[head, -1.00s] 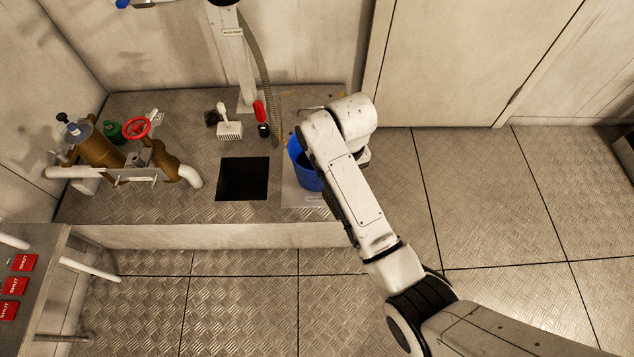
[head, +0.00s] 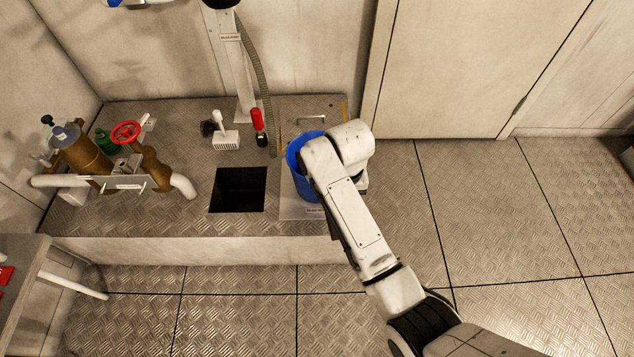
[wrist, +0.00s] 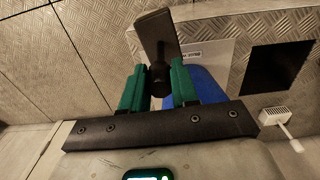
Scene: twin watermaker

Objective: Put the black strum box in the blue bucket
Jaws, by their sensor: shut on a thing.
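The black strum box (wrist: 155,38) is between the two green fingers of my gripper (wrist: 155,80) in the wrist view. The gripper is shut on its narrow rounded part, and the flat wide part sticks out beyond the fingertips. The blue bucket (head: 308,178) stands on the right of the metal platform in the head view, partly covered by my arm. It also shows in the wrist view (wrist: 207,84), behind the right finger. The head view hides my fingers, and I cannot tell the box's height against the rim.
A square dark opening (head: 238,190) lies left of the bucket. A white strum box (head: 226,141), a small dark object (head: 208,128) and a red-handled tool (head: 257,122) stand behind it. Brass pipework (head: 90,160) with a red handwheel is at the left.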

